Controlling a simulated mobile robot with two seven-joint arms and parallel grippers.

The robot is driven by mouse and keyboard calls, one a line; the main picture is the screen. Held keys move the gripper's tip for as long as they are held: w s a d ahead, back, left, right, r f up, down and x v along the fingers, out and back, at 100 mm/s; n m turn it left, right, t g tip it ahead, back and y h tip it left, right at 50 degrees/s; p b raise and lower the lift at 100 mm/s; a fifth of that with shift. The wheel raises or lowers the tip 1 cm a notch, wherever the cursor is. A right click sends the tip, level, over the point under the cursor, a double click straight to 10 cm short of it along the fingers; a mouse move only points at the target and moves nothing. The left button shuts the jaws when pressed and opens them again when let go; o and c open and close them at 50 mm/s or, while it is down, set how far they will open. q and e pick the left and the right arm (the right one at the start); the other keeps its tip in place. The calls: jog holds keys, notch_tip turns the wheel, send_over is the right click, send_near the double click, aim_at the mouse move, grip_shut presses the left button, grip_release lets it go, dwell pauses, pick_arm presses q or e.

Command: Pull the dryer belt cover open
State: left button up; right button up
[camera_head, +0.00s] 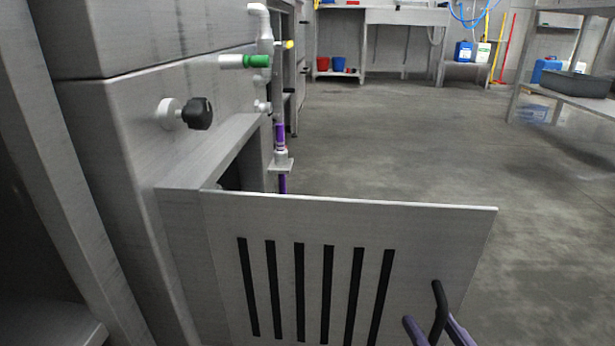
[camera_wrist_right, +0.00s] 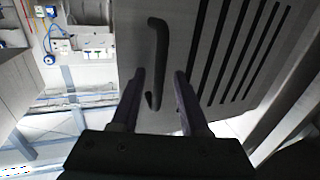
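The dryer belt cover (camera_head: 345,225) is a grey metal panel with several black vertical slots. It stands swung out from the machine's side, with a gap behind its top edge at the left. Its black bar handle (camera_head: 439,305) is near its free right end; the handle also shows in the right wrist view (camera_wrist_right: 157,50). My right gripper (camera_head: 430,325) is at the handle, with its purple fingers parted on either side of the handle's end. In the right wrist view the fingers (camera_wrist_right: 160,75) look apart, with no clear contact. My left gripper is not in view.
The grey machine body (camera_head: 130,150) with a black knob (camera_head: 197,113) stands at the left. A pipe with a green-ended valve (camera_head: 257,61) rises beside it. Open concrete floor (camera_head: 400,140) lies beyond the cover. A rack (camera_head: 575,97) stands at the far right.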

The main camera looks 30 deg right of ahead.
jog(key=p+v, duration=0.1)
jog(key=v, duration=0.9)
jog(key=shift+d, duration=0.1)
dwell(0.4)
